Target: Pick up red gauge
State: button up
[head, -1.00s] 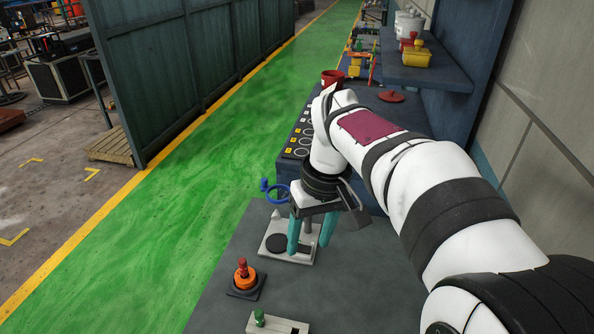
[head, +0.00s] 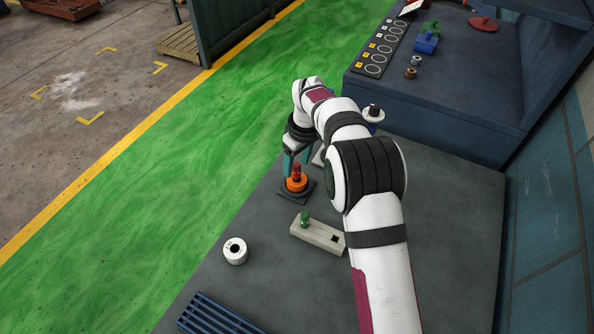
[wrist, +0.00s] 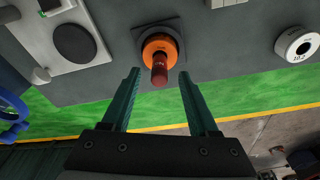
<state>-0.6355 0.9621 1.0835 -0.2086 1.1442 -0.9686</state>
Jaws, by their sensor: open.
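The red gauge (head: 296,171) stands in an orange ring-shaped holder (head: 298,186) on a dark square base (head: 308,197), on the grey table. In the wrist view the red gauge (wrist: 159,70) shows as a dark red knobbed peg pointing toward the camera, with the orange holder (wrist: 151,46) behind it. My gripper (wrist: 160,77) is open, its teal fingers apart on either side of the gauge in that view. In the head view my gripper (head: 294,160) is right by the gauge. I cannot tell whether the fingers touch it.
A pale block with a green peg (head: 305,218) and a white ring (head: 235,250) lie nearer. A grey plate with a black disc (wrist: 74,43) and a blue handwheel (wrist: 12,114) are beside the holder. A blue raised bench (head: 450,110) stands at the back right.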

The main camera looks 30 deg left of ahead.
jog(key=shift+a+f, duration=0.1)
jog(key=shift+f, duration=0.55)
grip_shut()
jog(key=shift+r, duration=0.15)
